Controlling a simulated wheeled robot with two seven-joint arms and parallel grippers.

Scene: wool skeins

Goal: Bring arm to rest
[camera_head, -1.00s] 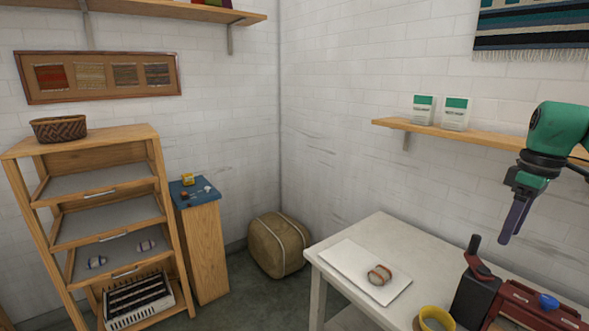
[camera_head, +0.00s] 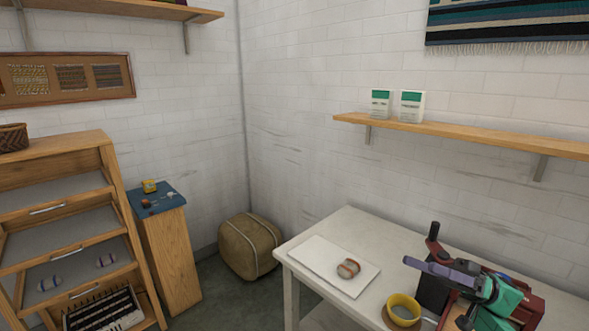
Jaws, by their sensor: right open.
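My right gripper (camera_head: 432,266) has its purple-grey fingers pointing left, in front of the dark red and black device on the white table (camera_head: 357,222). The green part of my right arm shows at the lower right. The gripper is open, and nothing shows between its fingers. A striped wool skein (camera_head: 348,268) lies on a white board (camera_head: 318,262) on the table, to the left of the gripper and apart from it. My left gripper is out of view.
A yellow bowl (camera_head: 403,308) stands just below the gripper in the picture. The dark red device (camera_head: 433,292) is close by. A wall shelf (camera_head: 470,134) holds two white-green boxes. At left, a wooden rack (camera_head: 118,200) holds two skeins, beside a blue-topped stand (camera_head: 165,203).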

